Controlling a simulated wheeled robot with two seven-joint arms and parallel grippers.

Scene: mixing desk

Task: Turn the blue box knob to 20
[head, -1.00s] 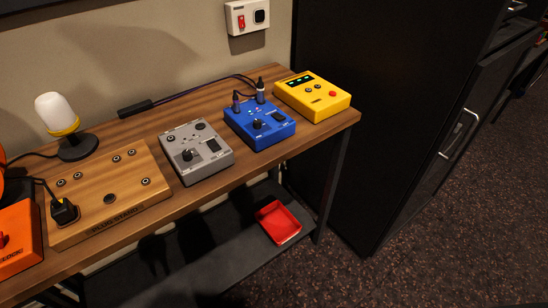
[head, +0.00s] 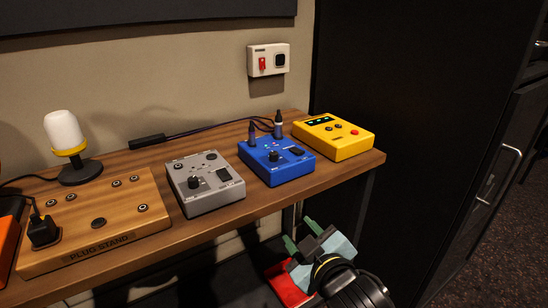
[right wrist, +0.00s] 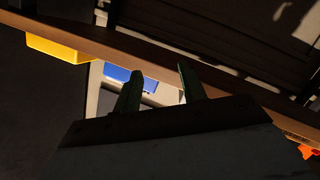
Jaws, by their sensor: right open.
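The blue box (head: 276,160) stands on the wooden desk between the grey box and the yellow box. Its dark knob (head: 274,156) is on the top face, and two plugs stand upright at its back edge. My right gripper (head: 304,241) is open and empty, below and in front of the desk's front edge, lower than the blue box. In the right wrist view its two green fingers (right wrist: 156,90) are apart, and part of the blue box (right wrist: 129,79) shows beyond the desk edge. The knob's setting is too small to read. My left gripper is not in view.
The grey box (head: 205,183) stands left of the blue box and the yellow box (head: 334,136) right of it. The desk's front edge (head: 262,209) lies between my right gripper and the boxes. A red tray (head: 287,285) is below, partly hidden by my right arm.

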